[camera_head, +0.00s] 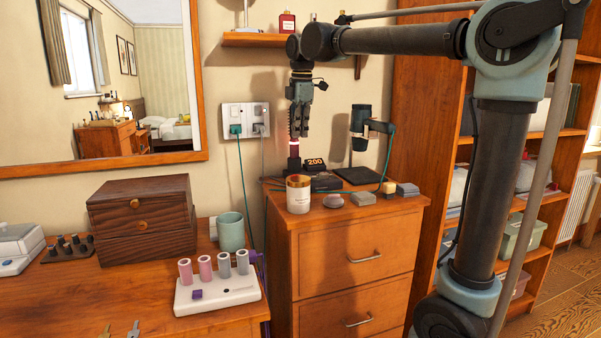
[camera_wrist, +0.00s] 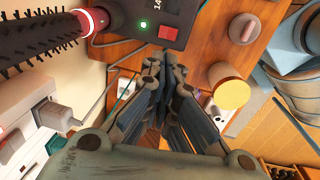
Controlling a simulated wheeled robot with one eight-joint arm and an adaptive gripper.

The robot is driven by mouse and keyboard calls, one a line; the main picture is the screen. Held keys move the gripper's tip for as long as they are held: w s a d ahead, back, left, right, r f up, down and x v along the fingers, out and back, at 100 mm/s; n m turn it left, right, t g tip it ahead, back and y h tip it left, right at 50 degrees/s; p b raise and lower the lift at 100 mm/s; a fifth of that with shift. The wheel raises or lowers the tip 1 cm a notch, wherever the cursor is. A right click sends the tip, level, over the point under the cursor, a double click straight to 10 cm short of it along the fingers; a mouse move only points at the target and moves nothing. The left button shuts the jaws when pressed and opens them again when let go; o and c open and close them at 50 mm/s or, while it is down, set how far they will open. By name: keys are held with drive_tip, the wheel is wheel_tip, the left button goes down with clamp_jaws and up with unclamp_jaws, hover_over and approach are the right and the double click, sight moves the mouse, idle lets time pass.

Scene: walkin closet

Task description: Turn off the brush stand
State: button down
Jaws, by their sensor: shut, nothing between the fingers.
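The brush stand (camera_head: 326,183) is a dark base on the wooden drawer cabinet. Its display reads 200 in orange in the head view. In the wrist view the stand (camera_wrist: 120,33) shows a lit green light, part of a display and a small red piece at the top edge. A black bristled brush (camera_wrist: 38,45) with a glowing pinkish-red ring stands at the stand's left end. My gripper (camera_head: 303,130) is shut and empty, pointing down over the cabinet close to the brush. In the wrist view my gripper (camera_wrist: 167,75) is just short of the stand, apparently without touching it.
A white jar (camera_head: 298,198) with a gold lid and several small blocks stand at the cabinet's front. A dark lamp-like device (camera_head: 360,130) is to the right. A wall outlet (camera_head: 246,120) with plugs and cords is on the left. A shelf (camera_head: 262,40) hangs above.

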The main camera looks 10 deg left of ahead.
drive_tip(key=shift+f, duration=0.1)
drive_tip(key=f, duration=0.4)
drive_tip(key=w+f, duration=0.1)
drive_tip(key=f, duration=0.8)
drive_tip(key=shift+w+a+f, duration=0.25)
drive_tip(key=shift+a+f, duration=0.15)
drive_tip(key=shift+a, duration=0.2)
